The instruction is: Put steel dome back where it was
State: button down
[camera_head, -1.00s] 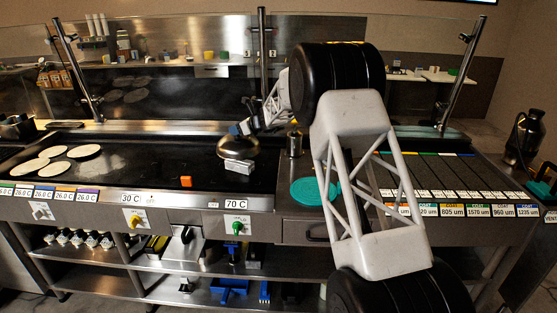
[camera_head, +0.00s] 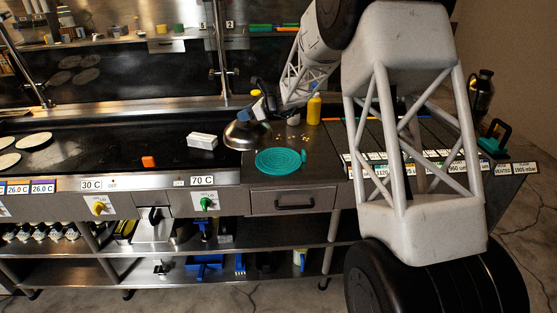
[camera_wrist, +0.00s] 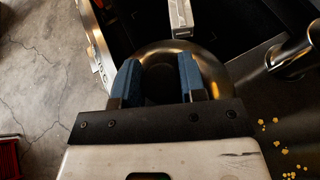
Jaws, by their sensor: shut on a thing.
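The steel dome (camera_head: 243,136) is at the griddle's right edge, over the left part of the steel counter, behind and left of a teal round mat (camera_head: 280,161). My gripper (camera_head: 259,107) is shut at the dome's top. In the wrist view the blue fingers of my gripper (camera_wrist: 158,78) stand on both sides of the dome's dark middle, with the shiny dome (camera_wrist: 214,68) spreading around them. The grasped handle is hidden. I cannot tell whether the dome's rim touches the surface.
A pale block (camera_head: 202,140) and an orange block (camera_head: 149,161) lie on the griddle (camera_head: 100,145). Right of the dome stand a small metal cup (camera_head: 293,118) and a yellow bottle (camera_head: 314,110). Yellow crumbs (camera_wrist: 276,138) lie on the counter. Tortillas (camera_head: 34,141) lie far left.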

jog(key=s+d, duration=1.4)
jog(key=s, duration=0.4)
jog(key=shift+s+f, duration=0.2)
jog(key=shift+f, duration=0.15)
jog(key=shift+w, duration=0.15)
send_over(271, 132)
jog(key=s+d, duration=0.1)
jog(key=d, duration=0.2)
jog(key=shift+s+d+f, duration=0.1)
jog(key=shift+s+f, duration=0.1)
jog(key=shift+f, duration=0.5)
jog(key=shift+f, duration=1.8)
jog(key=shift+f, duration=0.4)
jog(key=c, duration=0.7)
grip_release()
